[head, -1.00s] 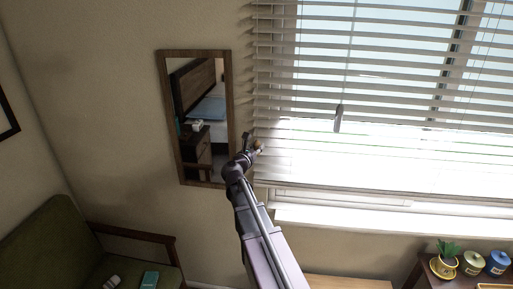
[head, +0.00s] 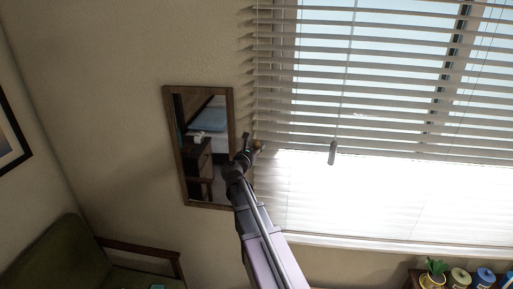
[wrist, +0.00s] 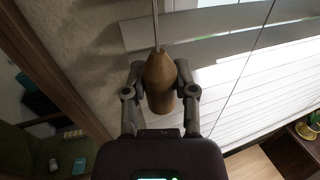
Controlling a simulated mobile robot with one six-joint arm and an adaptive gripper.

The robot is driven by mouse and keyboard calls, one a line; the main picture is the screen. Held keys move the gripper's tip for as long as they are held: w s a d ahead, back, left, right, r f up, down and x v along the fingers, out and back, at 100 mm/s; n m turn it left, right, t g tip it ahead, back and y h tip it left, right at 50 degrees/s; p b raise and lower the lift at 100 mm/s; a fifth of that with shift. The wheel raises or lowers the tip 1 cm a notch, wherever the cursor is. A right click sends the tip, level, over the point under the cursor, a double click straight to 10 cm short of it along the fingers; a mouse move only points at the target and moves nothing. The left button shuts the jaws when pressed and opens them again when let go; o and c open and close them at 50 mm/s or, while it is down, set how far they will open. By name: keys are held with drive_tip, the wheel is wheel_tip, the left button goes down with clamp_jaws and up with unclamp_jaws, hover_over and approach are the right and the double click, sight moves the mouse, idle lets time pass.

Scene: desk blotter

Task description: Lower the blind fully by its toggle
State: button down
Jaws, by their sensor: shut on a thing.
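My gripper (wrist: 160,88) is shut on the toggle (wrist: 161,72), a brown wooden bell shape, with one finger on each side of it. A thin cord runs up from its top. In the head view my gripper (head: 250,150) is at the left edge of the blind, beside the mirror, and the toggle (head: 258,147) shows as a small tan spot.
A wood-framed mirror (head: 234,120) hangs just left of my gripper. A grey wand handle (head: 332,153) hangs before the slats. A green chair (head: 50,255) is at lower left. A potted plant (head: 435,268) and jars (head: 459,278) stand at lower right.

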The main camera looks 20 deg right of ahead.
sight(255, 144)
drive_tip(key=shift+w+r+p, duration=0.1)
drive_tip(key=shift+r+p, duration=0.9)
drive_tip(key=shift+r, duration=0.45)
drive_tip(key=shift+w+r, duration=0.1)
drive_tip(key=shift+c, duration=2)
unclamp_jaws()
drive_tip(key=shift+s+a, duration=0.1)
drive_tip(key=shift+s, duration=0.1)
drive_tip(key=shift+s+a, duration=0.35)
drive_tip(key=shift+a, duration=0.1)
drive_tip(key=v, duration=1)
drive_tip(key=shift+s+a, duration=0.2)
drive_tip(key=shift+a, duration=0.05)
